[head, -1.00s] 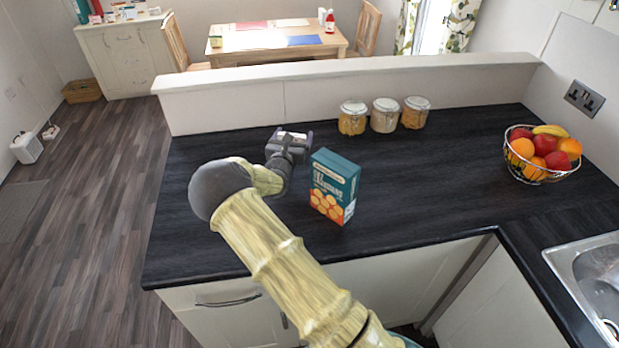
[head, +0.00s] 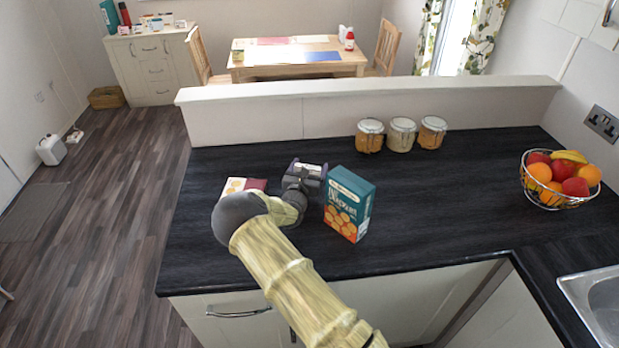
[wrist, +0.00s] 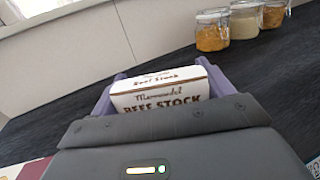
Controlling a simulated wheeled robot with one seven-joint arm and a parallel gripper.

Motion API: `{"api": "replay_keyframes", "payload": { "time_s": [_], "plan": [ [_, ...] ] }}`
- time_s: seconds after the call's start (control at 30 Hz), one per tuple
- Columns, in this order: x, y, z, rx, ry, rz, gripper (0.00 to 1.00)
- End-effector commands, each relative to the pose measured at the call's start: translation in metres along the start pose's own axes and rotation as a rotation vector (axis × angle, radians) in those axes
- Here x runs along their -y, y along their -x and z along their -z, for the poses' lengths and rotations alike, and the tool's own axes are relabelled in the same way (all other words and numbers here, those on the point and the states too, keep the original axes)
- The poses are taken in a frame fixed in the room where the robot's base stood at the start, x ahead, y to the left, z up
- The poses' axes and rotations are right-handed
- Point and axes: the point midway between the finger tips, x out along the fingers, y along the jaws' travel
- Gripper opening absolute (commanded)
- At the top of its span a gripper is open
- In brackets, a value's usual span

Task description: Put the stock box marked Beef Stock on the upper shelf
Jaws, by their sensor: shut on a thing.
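The Beef Stock box (wrist: 160,92) is a small white carton with dark lettering. In the wrist view it sits between the purple fingers of my gripper (wrist: 158,88), which is shut on it. In the head view my gripper (head: 308,170) is over the dark worktop, just left of a teal biscuit box (head: 348,205). Only a pale bit of the held box shows there. I cannot tell whether it touches the worktop. The upper shelf is not in view.
A white and maroon packet (head: 236,185) lies on the worktop (head: 440,200) behind my arm. Several other things stand there: glass jars (head: 401,135) along the low wall (head: 350,100) and a fruit bowl (head: 548,198) at right. The middle right of the worktop is clear.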

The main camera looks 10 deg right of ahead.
Motion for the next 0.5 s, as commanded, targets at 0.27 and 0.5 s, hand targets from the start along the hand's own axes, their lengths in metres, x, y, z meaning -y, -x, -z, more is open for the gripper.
{"api": "replay_keyframes", "payload": {
  "time_s": [0.27, 0.5],
  "plan": [
    [0.001, 0.0, 0.023, 0.0, 0.003, -0.001, 0.52],
    [0.0, 0.0, 0.042, 0.001, 0.0, 0.0, 0.52]
  ]
}}
